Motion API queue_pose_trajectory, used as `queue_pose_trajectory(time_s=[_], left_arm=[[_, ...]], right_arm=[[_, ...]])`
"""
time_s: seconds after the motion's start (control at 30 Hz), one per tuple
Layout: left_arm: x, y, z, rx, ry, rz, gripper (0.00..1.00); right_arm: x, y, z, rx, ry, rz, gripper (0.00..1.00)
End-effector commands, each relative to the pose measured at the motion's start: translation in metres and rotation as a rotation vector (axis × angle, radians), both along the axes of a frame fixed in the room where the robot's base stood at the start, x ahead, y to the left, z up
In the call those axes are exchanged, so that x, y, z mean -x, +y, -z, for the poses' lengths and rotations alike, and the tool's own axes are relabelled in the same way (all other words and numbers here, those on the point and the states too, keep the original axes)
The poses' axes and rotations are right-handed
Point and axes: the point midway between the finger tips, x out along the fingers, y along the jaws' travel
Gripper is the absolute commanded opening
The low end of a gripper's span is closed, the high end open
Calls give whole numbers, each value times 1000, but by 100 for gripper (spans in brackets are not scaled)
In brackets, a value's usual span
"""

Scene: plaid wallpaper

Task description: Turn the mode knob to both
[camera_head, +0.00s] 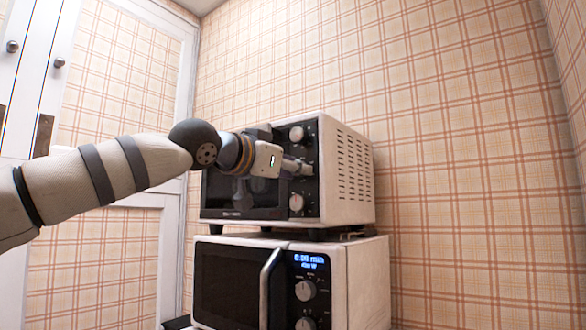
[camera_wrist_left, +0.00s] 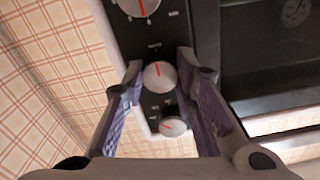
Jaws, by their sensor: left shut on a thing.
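The toaster oven (camera_head: 345,182) has a dark control panel with three knobs in a column. In the head view its upper knob (camera_head: 297,134) and lower knob (camera_head: 296,203) show; the middle one is mostly hidden by my left gripper (camera_head: 297,166). In the left wrist view the middle knob (camera_wrist_left: 159,75), pale with a red mark, sits between the fingertips of my left gripper (camera_wrist_left: 160,72), which is shut on it. The other two knobs lie beyond it (camera_wrist_left: 172,127) and at the top edge (camera_wrist_left: 138,7). The panel lettering is too small to read. My right gripper is not in view.
The toaster oven stands on a microwave (camera_head: 362,285) with a lit blue display, a vertical handle (camera_head: 267,288) and its own knobs (camera_head: 305,290). Plaid wall is close behind and to the right. A white cabinet or door (camera_head: 30,70) stands at the left.

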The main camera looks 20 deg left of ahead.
Motion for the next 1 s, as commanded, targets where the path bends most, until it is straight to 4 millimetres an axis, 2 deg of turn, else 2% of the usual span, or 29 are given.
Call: queue_pose_trajectory(time_s=[0.23,0.27,0.33,0.37,0.6,0.7,0.77,1.0], left_arm=[[0,0,0,1,-1,-1,0],[0,0,0,1,-1,-1,28],[0,0,0,1,-1,0,44],[0,0,0,1,-1,0,46],[0,0,0,2,1,0,46],[6,3,-1,1,-1,0,46],[16,7,-1,1,-2,-1,46],[78,29,-2,3,-4,0,46]], right_arm=[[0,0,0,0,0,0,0],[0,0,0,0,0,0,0],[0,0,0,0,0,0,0],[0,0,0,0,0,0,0],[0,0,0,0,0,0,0],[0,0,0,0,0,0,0],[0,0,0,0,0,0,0],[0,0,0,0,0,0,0]])
